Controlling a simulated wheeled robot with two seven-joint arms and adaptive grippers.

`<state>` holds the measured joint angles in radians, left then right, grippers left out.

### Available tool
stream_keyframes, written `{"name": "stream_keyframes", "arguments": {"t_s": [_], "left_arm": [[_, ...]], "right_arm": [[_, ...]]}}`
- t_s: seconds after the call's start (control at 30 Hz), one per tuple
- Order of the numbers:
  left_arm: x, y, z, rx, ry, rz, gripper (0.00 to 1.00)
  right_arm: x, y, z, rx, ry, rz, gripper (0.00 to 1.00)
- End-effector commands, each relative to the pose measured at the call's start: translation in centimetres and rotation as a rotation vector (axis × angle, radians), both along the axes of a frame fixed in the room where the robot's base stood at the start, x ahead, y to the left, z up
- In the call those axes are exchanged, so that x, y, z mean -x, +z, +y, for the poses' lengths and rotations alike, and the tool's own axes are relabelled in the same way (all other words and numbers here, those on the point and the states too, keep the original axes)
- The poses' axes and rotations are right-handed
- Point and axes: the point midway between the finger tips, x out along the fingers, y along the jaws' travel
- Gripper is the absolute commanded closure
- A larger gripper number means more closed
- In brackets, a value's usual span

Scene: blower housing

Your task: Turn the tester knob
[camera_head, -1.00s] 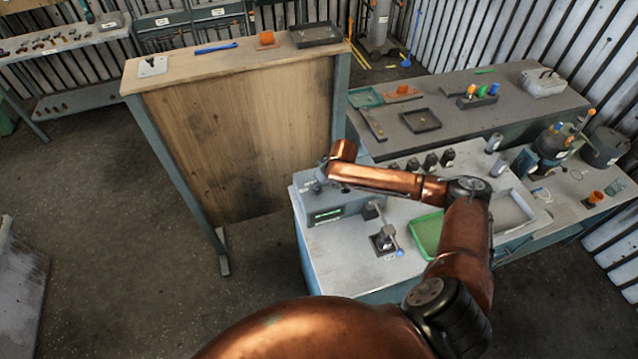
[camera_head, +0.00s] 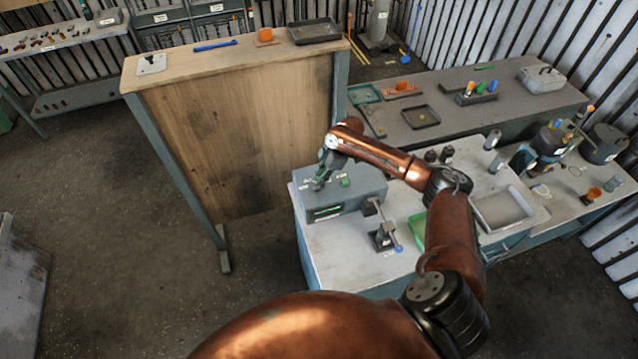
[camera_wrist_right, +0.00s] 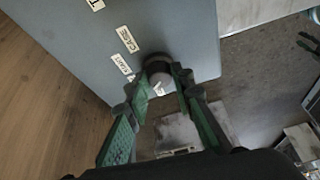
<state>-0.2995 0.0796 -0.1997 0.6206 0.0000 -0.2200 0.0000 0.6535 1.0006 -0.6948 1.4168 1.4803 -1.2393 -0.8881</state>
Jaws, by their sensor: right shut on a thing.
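The tester is a grey box (camera_head: 362,196) with a lit green display (camera_head: 326,212) on its front and a green button (camera_head: 345,183) on top. My right gripper (camera_head: 320,184) reaches down to the left part of its top. In the right wrist view the tester panel (camera_wrist_right: 165,25) carries white labels. A round dark-rimmed grey knob (camera_wrist_right: 158,74) sits between the green-padded fingers of my right gripper (camera_wrist_right: 163,88), which are closed on it. The knob is hidden in the head view. The knob's pointer setting cannot be read. My left gripper is not in view.
A clamp fixture (camera_head: 384,236) with a blue-tipped lever stands right of the tester. A green tray (camera_head: 417,229) is partly behind my arm, and a grey tray (camera_head: 502,209) is further right. A tall wooden-topped bench (camera_head: 220,58) stands behind left.

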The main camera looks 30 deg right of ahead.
Motion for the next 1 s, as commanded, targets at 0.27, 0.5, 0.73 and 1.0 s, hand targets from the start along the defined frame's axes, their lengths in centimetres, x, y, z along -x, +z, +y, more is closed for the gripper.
{"name": "stream_keyframes", "arguments": {"t_s": [0.27, 0.5, 0.73, 1.0], "left_arm": [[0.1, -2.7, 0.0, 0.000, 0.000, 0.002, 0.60], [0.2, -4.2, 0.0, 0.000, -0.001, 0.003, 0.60], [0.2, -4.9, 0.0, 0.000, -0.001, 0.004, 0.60], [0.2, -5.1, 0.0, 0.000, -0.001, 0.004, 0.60]], "right_arm": [[-0.4, -0.3, 0.1, -0.001, 0.244, -0.003, 1.00], [-0.5, -0.2, 0.1, -0.001, 0.404, -0.004, 1.00], [-0.5, -0.1, 0.0, 0.001, 0.491, -0.004, 1.00], [-0.5, 0.0, 0.0, 0.002, 0.526, -0.004, 1.00]]}}
